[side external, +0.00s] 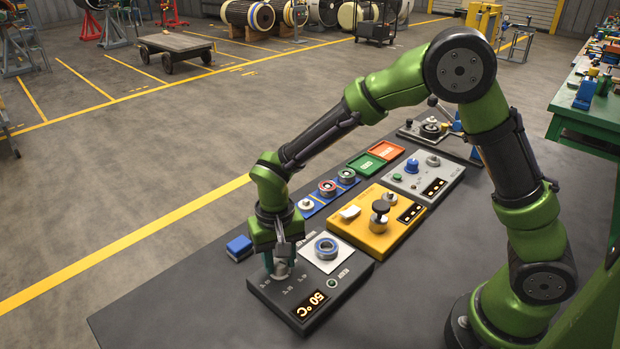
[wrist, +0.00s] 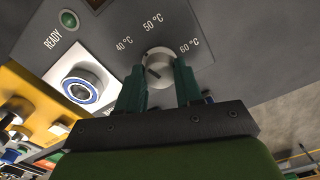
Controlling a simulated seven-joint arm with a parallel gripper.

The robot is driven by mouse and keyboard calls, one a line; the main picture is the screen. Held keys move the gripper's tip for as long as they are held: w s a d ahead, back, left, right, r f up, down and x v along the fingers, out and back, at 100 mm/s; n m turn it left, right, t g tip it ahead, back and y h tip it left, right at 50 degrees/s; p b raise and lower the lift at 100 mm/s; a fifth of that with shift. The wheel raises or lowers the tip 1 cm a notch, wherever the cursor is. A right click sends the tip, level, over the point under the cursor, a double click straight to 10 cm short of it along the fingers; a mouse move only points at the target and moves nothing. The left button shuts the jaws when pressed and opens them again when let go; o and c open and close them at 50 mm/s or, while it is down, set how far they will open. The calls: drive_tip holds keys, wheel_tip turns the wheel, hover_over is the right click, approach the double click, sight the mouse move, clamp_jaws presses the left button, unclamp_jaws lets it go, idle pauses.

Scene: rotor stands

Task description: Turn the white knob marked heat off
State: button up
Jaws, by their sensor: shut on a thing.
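The pale knob (side external: 281,271) sits on the dark grey heater box (side external: 345,287), whose display (side external: 309,305) reads 50 °C. In the wrist view the knob (wrist: 159,64) has 40, 50 and 60 °C marks printed around it and a dark line on its face. My gripper (side external: 278,264) is shut on the knob from above, with one finger on each side in the wrist view (wrist: 160,85). No marking naming an off position is readable.
A blue-ringed bearing (side external: 327,247) sits on the box's white plate, near a READY light (wrist: 68,20). A yellow box (side external: 377,238) and a grey box (side external: 440,175) with knobs stand behind. A blue block (side external: 239,248) lies to the left. The bench front left is clear.

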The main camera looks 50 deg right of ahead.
sight(279, 261)
drive_tip(key=n, duration=0.7)
drive_tip(key=shift+r, duration=0.1)
drive_tip(key=n, duration=0.4)
drive_tip(key=shift+n, duration=1.9)
drive_tip(key=o, duration=1)
drive_tip(key=shift+o, duration=0.2)
wheel_tip(279, 261, up, 17)
